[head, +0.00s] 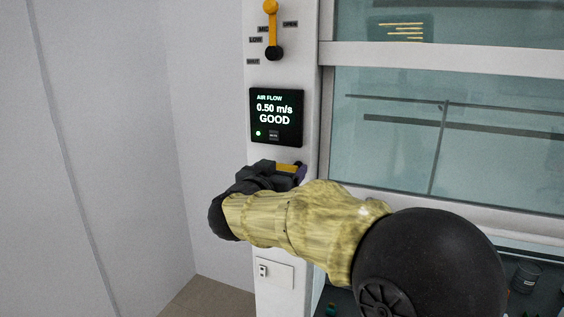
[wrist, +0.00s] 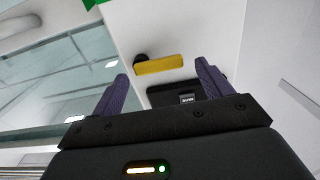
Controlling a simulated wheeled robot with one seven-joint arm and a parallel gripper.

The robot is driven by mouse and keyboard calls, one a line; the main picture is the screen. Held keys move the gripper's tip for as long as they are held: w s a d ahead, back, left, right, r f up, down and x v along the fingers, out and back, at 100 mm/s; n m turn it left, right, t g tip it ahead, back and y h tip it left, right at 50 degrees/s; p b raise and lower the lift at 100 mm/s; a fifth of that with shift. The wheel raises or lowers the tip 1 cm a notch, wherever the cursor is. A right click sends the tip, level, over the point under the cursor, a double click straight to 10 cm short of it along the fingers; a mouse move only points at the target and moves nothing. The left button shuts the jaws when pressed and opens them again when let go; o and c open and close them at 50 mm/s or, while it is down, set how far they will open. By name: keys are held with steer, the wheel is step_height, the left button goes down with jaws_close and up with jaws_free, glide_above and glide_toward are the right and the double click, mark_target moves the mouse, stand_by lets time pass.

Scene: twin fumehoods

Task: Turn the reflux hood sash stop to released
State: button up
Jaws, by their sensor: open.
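The sash stop is a yellow bar (wrist: 160,65) with a dark round pivot at one end. In the wrist view it lies nearly level, ahead of and between my fingertips, with a gap to both. In the head view a part of the yellow bar (head: 287,168) shows on the white post just below the air flow display, partly hidden by my gripper (head: 284,177). My gripper is open and empty, its purple fingers spread on either side of the bar. I cannot tell the exact distance from the fingertips to the bar.
The white post (head: 283,220) carries the air flow display (head: 276,117), reading 0.50 m/s GOOD, and a yellow lever (head: 272,28) with position labels above it. A glass sash (head: 390,150) is to the right. A white outlet plate (head: 275,273) is below.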

steer(key=shift+w+d, duration=0.15)
steer(key=shift+w, duration=0.2)
steer(key=c, duration=1)
